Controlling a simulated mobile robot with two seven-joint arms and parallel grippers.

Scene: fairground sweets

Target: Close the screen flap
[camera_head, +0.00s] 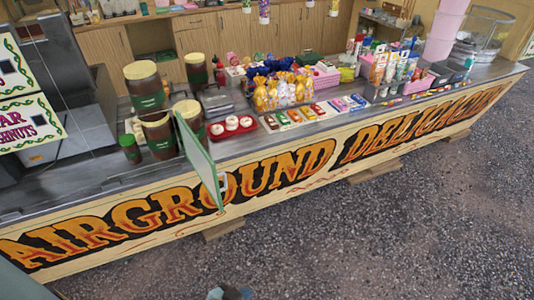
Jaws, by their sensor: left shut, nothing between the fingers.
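The screen flap (198,158) is a pale, see-through panel with a green frame. It stands swung out at an angle from the counter's front edge, and its lower corner hangs over the painted front board. A small pale piece shows at its outer edge, perhaps a handle. My left gripper (230,293) shows only in part at the bottom edge of the view, shut and empty. It is well below the flap in the picture and apart from it. My right gripper is not in view.
The counter (95,180) carries brown jars (143,85), a red tray of white pots (231,126), bagged sweets and several small packets. Dark machines stand at the left. The gravel ground (360,240) in front is open, with wooden blocks under the stall.

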